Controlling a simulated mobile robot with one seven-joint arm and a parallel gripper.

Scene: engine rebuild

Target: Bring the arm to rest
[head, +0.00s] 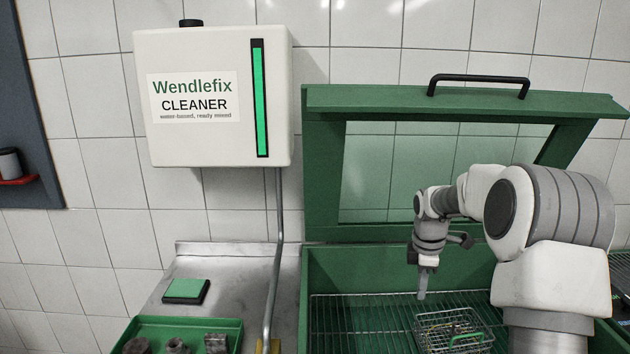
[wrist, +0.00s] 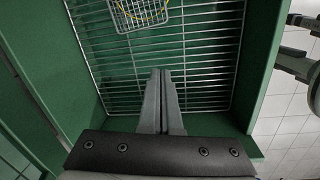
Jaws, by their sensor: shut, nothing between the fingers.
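My gripper (head: 422,284) hangs pointing down inside the open green washer cabinet (head: 400,266), above its wire rack (head: 360,312). In the wrist view my gripper (wrist: 162,76) has its two fingers together with nothing between them. A small wire basket (head: 455,330) sits on the rack below and a little to the right of the fingertips. The basket also shows in the wrist view (wrist: 138,14), at the top edge and partly cut off. The fingertips look apart from the basket and the rack.
The cabinet's windowed lid (head: 318,170) stands open behind my arm. A white cleaner tank (head: 213,140) hangs on the tiled wall, with a pipe (head: 279,230) running down. To the left are a green pad (head: 186,290) and a green tray (head: 190,328) holding metal parts.

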